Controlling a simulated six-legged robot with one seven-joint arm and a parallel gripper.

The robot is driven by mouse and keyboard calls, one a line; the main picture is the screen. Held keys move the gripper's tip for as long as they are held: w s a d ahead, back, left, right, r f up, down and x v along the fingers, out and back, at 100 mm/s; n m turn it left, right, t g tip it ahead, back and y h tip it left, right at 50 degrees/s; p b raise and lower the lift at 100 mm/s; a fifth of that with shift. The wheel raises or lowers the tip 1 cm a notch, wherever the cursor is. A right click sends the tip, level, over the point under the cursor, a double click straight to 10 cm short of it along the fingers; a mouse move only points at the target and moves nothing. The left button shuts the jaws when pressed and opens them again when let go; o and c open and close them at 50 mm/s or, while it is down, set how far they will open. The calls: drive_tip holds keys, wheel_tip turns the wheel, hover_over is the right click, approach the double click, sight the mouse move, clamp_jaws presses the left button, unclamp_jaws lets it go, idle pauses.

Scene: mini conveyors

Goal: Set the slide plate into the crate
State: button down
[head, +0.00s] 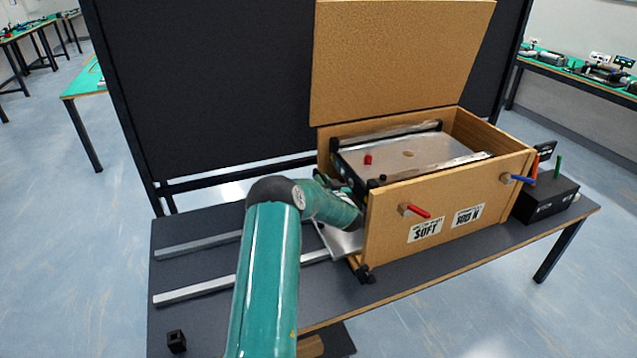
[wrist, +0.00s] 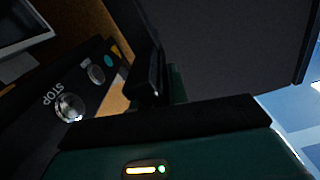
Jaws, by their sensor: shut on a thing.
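The wooden crate (head: 385,243) stands on the table with its lid raised and its left end open. A thin silver plate (head: 343,243), which looks like the slide plate, sticks out low at that end; its rest is hidden. A silver-topped unit (head: 430,150) with black sides sits inside the crate. My gripper (head: 350,193) is at the open end, shut on a black part of what seems to be the slide plate; my arm hides the contact. The wrist view shows dark fingers (wrist: 150,82) beside a black panel with a STOP button (wrist: 69,107).
Two silver rails (head: 205,290) lie on the table left of the crate. Red (head: 418,211) and blue (head: 522,181) handles stick out of the crate's front. A black box (head: 545,202) stands at the right. A small black block (head: 176,341) is at the front left.

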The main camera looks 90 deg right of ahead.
drive_tip(key=shift+s, duration=0.2)
drive_tip(key=c, duration=1.4)
unclamp_jaws()
drive_tip(key=shift+w, duration=0.15)
drive_tip(key=v, duration=1.3)
drive_tip(key=shift+s+a, duration=0.2)
drive_tip(key=shift+a, duration=0.1)
drive_tip(key=shift+c, duration=0.5)
